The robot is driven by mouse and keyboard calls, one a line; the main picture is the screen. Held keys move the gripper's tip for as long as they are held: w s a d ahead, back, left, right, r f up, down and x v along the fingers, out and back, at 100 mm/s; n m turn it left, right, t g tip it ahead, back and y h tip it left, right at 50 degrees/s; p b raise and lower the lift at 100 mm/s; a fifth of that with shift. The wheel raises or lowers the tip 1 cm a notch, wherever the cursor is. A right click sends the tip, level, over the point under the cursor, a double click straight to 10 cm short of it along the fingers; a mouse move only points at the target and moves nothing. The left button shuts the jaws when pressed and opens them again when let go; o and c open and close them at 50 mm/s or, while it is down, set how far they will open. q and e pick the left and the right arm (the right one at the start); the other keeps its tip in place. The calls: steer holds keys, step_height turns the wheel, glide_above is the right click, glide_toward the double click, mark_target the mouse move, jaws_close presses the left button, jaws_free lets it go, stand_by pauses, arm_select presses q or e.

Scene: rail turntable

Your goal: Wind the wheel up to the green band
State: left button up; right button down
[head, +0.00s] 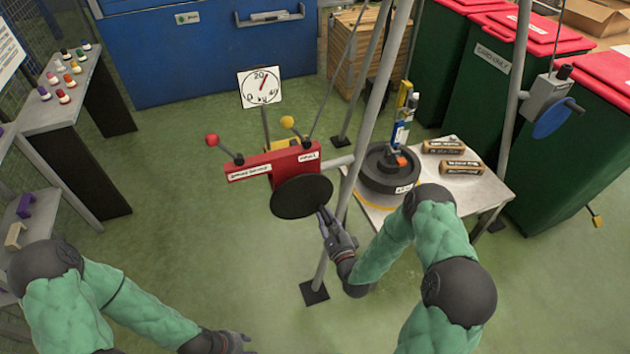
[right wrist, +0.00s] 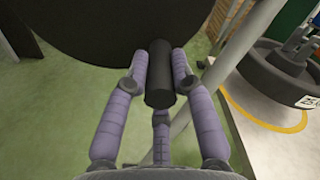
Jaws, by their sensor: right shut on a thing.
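The wheel (head: 302,197) is a black disc on the front of a red winch box (head: 272,163), and it fills the top left of the right wrist view (right wrist: 90,30). A black cylindrical handle (right wrist: 160,78) sticks out from it. My right gripper (head: 325,215) is at the wheel's right edge, its purple-grey fingers shut around the handle. A white dial (head: 262,87) marked in kg stands behind the box; its red needle points up, slightly right of 20. I cannot make out a green band. My left gripper (head: 238,342) is low at the bottom edge, away from the wheel, partly cut off.
Two levers, red-knobbed (head: 212,140) and yellow-knobbed (head: 288,122), rise from the box. Grey frame poles stand right of the wheel. A table (head: 488,190) holds black weights (head: 385,172) under a hook. A blue-wheeled winch (head: 551,118) is at right. The floor below the wheel is clear.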

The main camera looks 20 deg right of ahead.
steer(key=shift+s+a+f+m, duration=0.25)
steer(key=shift+a+f+m, duration=0.7)
steer(key=shift+a+m, duration=0.35)
steer(key=c, duration=0.8)
jaws_free()
steer(key=shift+w+r, duration=0.1)
steer(key=shift+c, duration=0.2)
steer(key=shift+d+r, duration=0.1)
steer(key=shift+d, duration=0.05)
steer(key=shift+w, duration=0.1)
steer(key=shift+d, duration=0.1)
steer(key=s, duration=0.8)
steer(key=shift+d+r, duration=0.1)
